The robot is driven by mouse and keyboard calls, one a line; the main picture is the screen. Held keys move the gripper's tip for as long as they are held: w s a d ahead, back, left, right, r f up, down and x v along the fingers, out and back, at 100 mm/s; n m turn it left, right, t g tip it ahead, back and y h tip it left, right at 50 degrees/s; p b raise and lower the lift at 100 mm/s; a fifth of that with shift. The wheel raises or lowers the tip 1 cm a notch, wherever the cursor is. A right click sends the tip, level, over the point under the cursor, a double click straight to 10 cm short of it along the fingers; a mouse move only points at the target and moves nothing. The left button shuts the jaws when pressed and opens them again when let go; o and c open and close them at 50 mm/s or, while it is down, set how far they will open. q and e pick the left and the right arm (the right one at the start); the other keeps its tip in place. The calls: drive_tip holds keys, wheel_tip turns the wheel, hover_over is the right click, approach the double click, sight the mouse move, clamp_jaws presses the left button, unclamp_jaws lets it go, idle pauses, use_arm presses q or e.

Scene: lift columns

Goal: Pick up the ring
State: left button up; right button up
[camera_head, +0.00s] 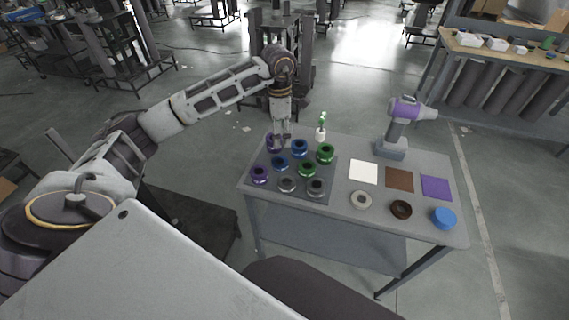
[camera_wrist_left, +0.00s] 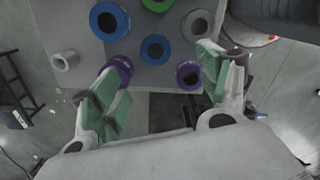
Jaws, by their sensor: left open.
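A purple ring (camera_head: 272,143) at the mat's back left corner is partly hidden by my left gripper (camera_head: 282,140). In the left wrist view, my left gripper (camera_wrist_left: 157,78) is open and empty. One purple ring (camera_wrist_left: 121,66) shows beside the left finger, another purple ring (camera_wrist_left: 187,77) beside the right finger, and a blue ring (camera_wrist_left: 155,48) between and beyond them. My right gripper is out of view.
White (camera_head: 363,172), brown (camera_head: 399,180) and purple (camera_head: 437,187) squares lie at the right. A light grey ring (camera_head: 361,200), a brown ring (camera_head: 401,209) and a blue round piece (camera_head: 444,218) lie in front. A purple-grey tool (camera_head: 401,115) and a small green-topped item (camera_head: 321,132) stand at the back.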

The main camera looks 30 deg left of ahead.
use_arm(q)
hover_over(282, 160)
drive_tip(key=s, duration=0.2)
drive_tip(key=f, duration=0.7)
drive_tip(key=shift+d+f, duration=0.3)
drive_tip(key=shift+f, duration=0.5)
use_arm(e)
drive_tip(key=shift+s+a, duration=0.2)
use_arm(q)
drive_tip(key=shift+f, duration=0.15)
use_arm(e)
drive_tip(key=shift+s, duration=0.2)
use_arm(q)
drive_tip(key=shift+w+f+p, duration=0.15)
drive_tip(key=shift+f+p, duration=0.1)
drive_tip(key=shift+f, duration=1)
drive_tip(key=shift+w+f+p, duration=0.15)
drive_tip(key=shift+f+p, duration=0.1)
drive_tip(key=shift+f, duration=1)
use_arm(e)
drive_tip(key=shift+a+r, duration=0.25)
drive_tip(key=shift+a, duration=0.2)
use_arm(q)
drive_tip(key=shift+c, duration=0.4)
